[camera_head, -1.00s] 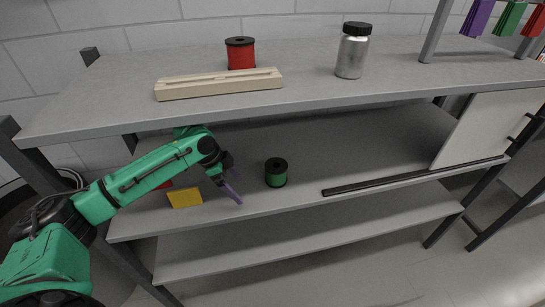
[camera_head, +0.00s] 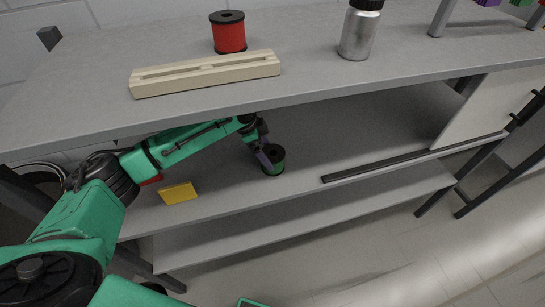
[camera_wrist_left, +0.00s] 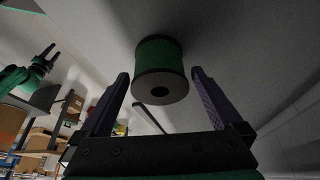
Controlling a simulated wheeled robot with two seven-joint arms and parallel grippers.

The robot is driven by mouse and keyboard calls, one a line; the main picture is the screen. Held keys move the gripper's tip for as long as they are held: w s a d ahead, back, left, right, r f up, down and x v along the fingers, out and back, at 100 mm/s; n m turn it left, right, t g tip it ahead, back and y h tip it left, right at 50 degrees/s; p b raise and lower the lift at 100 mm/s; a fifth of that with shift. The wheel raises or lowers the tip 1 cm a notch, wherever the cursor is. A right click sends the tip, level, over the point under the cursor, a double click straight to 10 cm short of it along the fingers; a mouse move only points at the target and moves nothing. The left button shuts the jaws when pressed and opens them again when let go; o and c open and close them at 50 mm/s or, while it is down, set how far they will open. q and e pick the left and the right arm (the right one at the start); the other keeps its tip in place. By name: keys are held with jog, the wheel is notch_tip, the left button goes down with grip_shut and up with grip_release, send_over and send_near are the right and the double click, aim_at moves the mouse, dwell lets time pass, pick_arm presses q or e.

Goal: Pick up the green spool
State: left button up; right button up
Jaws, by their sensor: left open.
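The green spool (camera_head: 273,160) with black ends stands upright on the middle shelf (camera_head: 330,140) under the top board. My left gripper (camera_head: 266,155) is at the spool's left side in the head view. In the left wrist view the spool (camera_wrist_left: 158,62) is ahead of the open left gripper (camera_wrist_left: 158,82), its black end with a hole toward the camera. The two purple fingers stand apart, one on each side of its near end. My right gripper cannot be made out in the head view.
A yellow block (camera_head: 179,193) lies on the same shelf to the left. A black rail (camera_head: 385,163) runs along the shelf to the right, by a white panel (camera_head: 490,108). Above are a red spool (camera_head: 228,36), a wooden holder (camera_head: 205,74) and a metal jar (camera_head: 359,34).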

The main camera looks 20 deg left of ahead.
aim_at(272, 157)
pick_arm(q)
jog(key=shift+w+d+f+p, duration=0.1)
jog(key=shift+d+f+p, duration=0.05)
jog(key=shift+d+f, duration=0.35)
jog(key=shift+w+d+f+p, duration=0.15)
jog(key=shift+d+f, duration=0.15)
jog(key=shift+f, duration=0.55)
jog(key=c, duration=1.2)
